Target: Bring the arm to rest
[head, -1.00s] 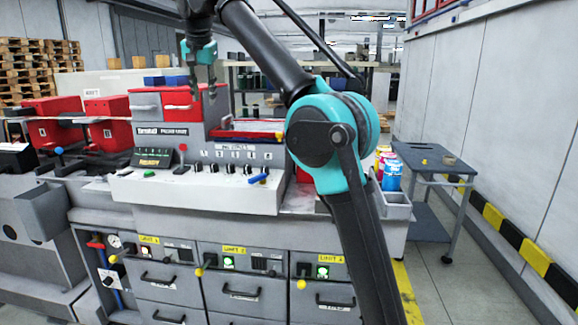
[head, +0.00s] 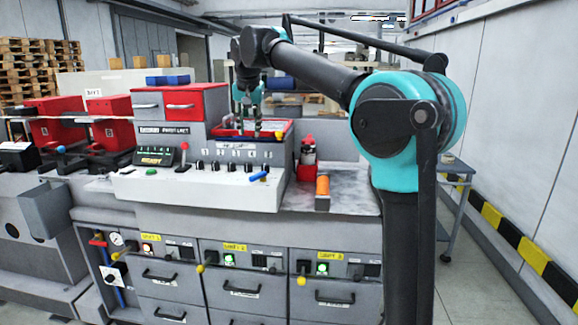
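My arm shows in the head view, raised over the right part of the machine (head: 160,235), with its elbow at the right and its forearm reaching back to the left. My gripper (head: 247,128) hangs pointing down in front of the red tray (head: 284,126) on top of the machine. Its fingers look slightly apart, but they are small and dark, so I cannot tell whether it is open or shut. I see nothing held in it.
A grey side table (head: 458,168) is partly hidden behind my arm. Floor at right is clear.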

